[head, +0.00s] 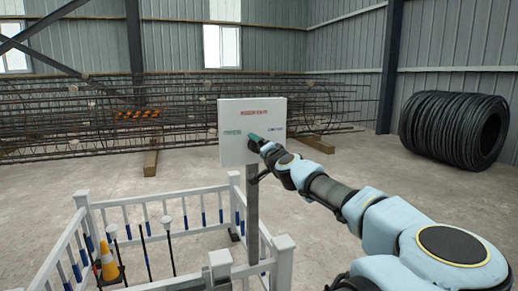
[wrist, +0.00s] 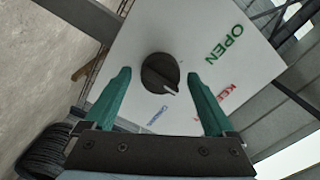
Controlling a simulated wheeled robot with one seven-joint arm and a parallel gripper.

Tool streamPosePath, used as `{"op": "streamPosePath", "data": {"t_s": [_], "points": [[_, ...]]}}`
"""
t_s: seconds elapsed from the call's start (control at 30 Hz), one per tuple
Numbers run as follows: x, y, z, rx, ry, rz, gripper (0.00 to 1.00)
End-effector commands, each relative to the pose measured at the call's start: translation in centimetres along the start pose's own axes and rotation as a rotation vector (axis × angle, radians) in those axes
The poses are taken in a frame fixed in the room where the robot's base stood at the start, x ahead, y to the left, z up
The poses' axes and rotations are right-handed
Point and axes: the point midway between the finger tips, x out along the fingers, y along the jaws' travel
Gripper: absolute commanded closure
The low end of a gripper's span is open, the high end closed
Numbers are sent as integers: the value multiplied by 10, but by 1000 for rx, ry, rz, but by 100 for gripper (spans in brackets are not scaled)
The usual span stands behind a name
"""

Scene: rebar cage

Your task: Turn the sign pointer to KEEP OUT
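A white sign board (head: 235,152) stands on a grey post in the head view, with red lettering at its top, green at left and blue at right. The wrist view shows the board (wrist: 205,45) tilted, with green OPEN, a red word partly hidden by a finger, and a small blue word. A round black knob (wrist: 154,66) with a pale pointer mark sits mid-board. The mark points to the picture's lower right, between the blue and red words. My gripper (wrist: 159,73) is open, its green fingers on either side of the knob with gaps visible. In the head view my gripper (head: 256,142) hides the knob.
A white fence (head: 160,208) surrounds the post's near side, with a traffic cone (head: 108,262) and several thin posts inside. A long rebar cage (head: 60,115) lies behind. A black coil (head: 453,130) stands at right. Concrete floor between is largely clear.

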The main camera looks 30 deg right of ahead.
Motion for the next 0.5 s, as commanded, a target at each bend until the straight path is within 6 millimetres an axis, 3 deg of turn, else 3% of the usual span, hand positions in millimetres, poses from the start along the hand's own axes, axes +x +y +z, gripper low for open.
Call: {"op": "streamPosePath", "data": {"t_s": [0.3,0.5], "points": [[-3,0,0,0,0,0,8],[-31,2,0,-1,3,1,8]]}}
